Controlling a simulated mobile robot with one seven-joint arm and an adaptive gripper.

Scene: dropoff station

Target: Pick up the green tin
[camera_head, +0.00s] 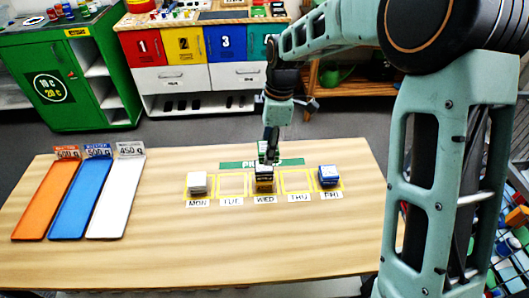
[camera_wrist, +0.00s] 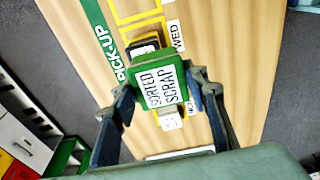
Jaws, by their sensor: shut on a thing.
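The green tin (camera_wrist: 160,84) has a white label reading "SORTED SCRAP". In the wrist view it sits between the two fingers of my gripper (camera_wrist: 163,98), which are shut on its sides. In the head view my gripper (camera_head: 267,157) points down over the WED square, at the middle of the pick-up row. A dark and yellow item (camera_head: 264,184) stands in that square below the tin. It also shows past the tin in the wrist view (camera_wrist: 143,46). Whether the tin touches it is hard to tell.
A white box (camera_head: 197,183) stands on MON and a blue tin (camera_head: 328,176) on FRI. TUE and THU squares are empty. Orange (camera_head: 46,205), blue (camera_head: 80,200) and white (camera_head: 117,200) trays lie at the table's left. The table (camera_head: 180,255) is clear in front.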

